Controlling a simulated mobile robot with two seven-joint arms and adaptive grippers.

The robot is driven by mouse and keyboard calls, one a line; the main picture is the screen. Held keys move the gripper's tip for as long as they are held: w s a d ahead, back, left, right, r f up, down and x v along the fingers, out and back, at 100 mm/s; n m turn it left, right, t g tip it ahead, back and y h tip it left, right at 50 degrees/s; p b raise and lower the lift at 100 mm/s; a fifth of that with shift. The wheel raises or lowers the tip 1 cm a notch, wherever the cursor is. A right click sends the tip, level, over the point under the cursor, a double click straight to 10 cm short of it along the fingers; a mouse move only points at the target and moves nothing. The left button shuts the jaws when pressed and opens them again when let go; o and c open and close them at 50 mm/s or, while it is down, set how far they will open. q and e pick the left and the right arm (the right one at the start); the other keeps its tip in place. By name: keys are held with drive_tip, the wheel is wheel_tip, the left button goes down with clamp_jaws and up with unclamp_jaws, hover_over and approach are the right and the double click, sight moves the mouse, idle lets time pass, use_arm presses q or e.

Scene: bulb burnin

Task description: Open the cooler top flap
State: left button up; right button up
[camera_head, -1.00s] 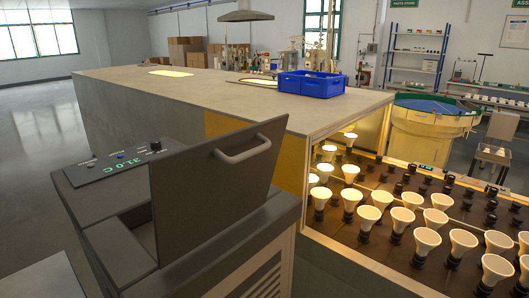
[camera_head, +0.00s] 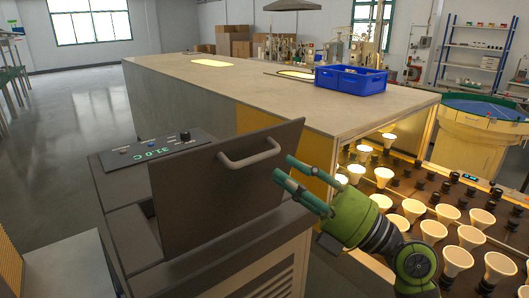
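The cooler (camera_head: 230,262) is a dark grey box at the front left with a display panel (camera_head: 152,148) reading 31.0 C. Its top flap (camera_head: 215,180) stands raised, nearly upright, with a light grey bar handle (camera_head: 250,153) on the face towards the right. Part of the opening shows to the left of the flap. My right gripper (camera_head: 283,174), green and dark, is to the right of the flap with its two fingers apart and pointing left. It looks empty and close to the handle; I cannot tell if it touches the flap. My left gripper is not in view.
A long workbench (camera_head: 300,103) stands behind the cooler, with a blue crate (camera_head: 350,80) on it. A rack of lit bulbs (camera_head: 411,210) lies to the right, under my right arm. Open floor (camera_head: 60,110) is at the left.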

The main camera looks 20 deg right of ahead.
sight(260, 157)
drive_tip(key=p+x, duration=0.2)
drive_tip(key=x, duration=0.3)
drive_tip(key=shift+w+a+r, duration=0.1)
drive_tip(key=shift+a+r, duration=0.15)
drive_tip(key=shift+a, duration=0.05)
drive_tip(key=shift+w+a, duration=0.3)
drive_tip(key=shift+w, duration=0.05)
clamp_jaws()
